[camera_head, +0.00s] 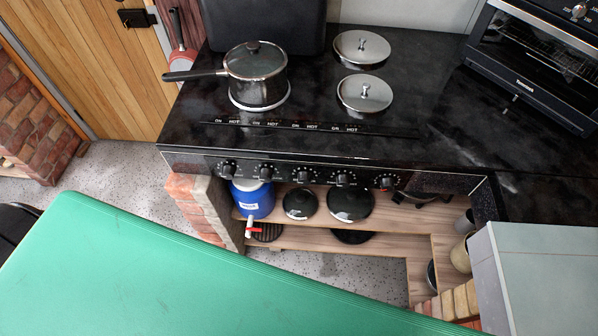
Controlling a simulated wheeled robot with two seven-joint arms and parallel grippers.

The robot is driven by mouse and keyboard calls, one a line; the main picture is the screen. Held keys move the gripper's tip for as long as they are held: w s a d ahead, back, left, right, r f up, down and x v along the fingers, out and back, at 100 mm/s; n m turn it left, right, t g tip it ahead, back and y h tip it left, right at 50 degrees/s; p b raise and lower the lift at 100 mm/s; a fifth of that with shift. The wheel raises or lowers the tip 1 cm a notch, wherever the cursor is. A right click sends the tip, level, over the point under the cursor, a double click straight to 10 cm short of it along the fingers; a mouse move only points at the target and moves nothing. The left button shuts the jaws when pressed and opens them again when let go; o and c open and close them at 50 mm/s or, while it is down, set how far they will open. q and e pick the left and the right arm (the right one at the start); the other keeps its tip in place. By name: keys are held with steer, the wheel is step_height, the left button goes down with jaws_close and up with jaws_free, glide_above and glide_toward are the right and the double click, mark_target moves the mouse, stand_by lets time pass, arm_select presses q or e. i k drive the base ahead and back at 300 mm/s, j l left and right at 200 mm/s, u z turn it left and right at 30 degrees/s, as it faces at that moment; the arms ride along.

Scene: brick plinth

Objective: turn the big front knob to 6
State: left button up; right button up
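The black cooker (310,159) has a row of several round black knobs along its front edge. The leftmost knob (228,169) is near the brick pillar, a middle knob (302,175) is above the shelf, and the rightmost knob (386,182) is at the right of the row. White marks ring the knobs, but the digits and pointer settings are too small to read. Neither of my grippers is in view, and nothing touches the knobs.
A lidded saucepan (257,78) stands on the hob, its handle pointing left. Two round metal covers (365,93) (361,48) are to its right. A toaster oven (540,60) stands at top right. A green surface (180,270) fills the foreground. Shelves below hold a blue container (253,203) and black lids.

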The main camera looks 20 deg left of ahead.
mark_target(229, 171)
steer(key=u, duration=1.25)
